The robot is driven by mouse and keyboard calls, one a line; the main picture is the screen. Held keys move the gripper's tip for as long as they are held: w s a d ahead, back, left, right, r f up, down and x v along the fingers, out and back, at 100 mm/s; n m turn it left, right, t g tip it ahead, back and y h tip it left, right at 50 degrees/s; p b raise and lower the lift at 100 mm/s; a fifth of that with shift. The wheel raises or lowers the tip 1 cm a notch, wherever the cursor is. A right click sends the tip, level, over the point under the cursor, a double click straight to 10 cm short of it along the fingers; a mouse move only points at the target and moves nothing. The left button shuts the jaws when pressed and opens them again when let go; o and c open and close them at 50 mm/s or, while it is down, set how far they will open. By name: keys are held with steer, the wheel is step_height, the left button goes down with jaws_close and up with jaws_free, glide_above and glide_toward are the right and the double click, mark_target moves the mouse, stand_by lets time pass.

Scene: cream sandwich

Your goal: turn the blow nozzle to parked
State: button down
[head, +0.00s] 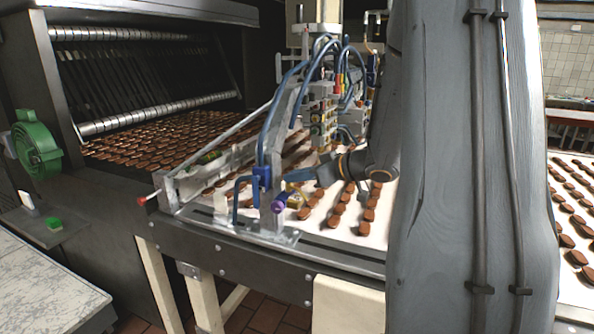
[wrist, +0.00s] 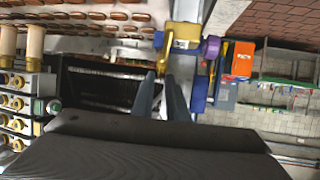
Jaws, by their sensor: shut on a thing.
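The blow nozzle assembly is a blue block (head: 262,178) with a purple knob (head: 279,205) at the near end of the conveyor. A slim brass piece (wrist: 164,52), which looks like the nozzle's lever, stands between the fingertips. My gripper (head: 290,178) reaches in from the right at the assembly. In the wrist view my gripper (wrist: 162,76) is shut on the brass piece. The exact contact and the nozzle's pointing direction are hard to see.
A white conveyor (head: 340,230) carries rows of brown biscuits past the assembly. Blue hoses and a metal bracket stand close behind it. A red-tipped rod (head: 142,201) sticks out at the left. A green machine part (head: 36,145) is farther left.

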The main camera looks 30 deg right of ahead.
steer(key=w+n+g+y+p, duration=0.1)
steer(key=n+g+y+p, duration=0.1)
steer(key=n+g, duration=0.3)
steer(key=w+d+n+g+y+p, duration=0.1)
steer(key=n+g+y+p, duration=0.2)
steer(key=n+g, duration=0.1)
steer(key=w+n+g+y+p, duration=0.1)
steer(key=n+g+y+p, duration=0.1)
steer(key=n+g, duration=0.3)
steer(key=shift+d+n+g, duration=0.2)
steer(key=shift+n+g, duration=0.1)
steer(key=shift+n, duration=0.1)
steer(key=shift+w+f+n+g+p, duration=0.15)
steer(key=shift+n+g+p, duration=0.45)
steer(key=shift+p, duration=0.7)
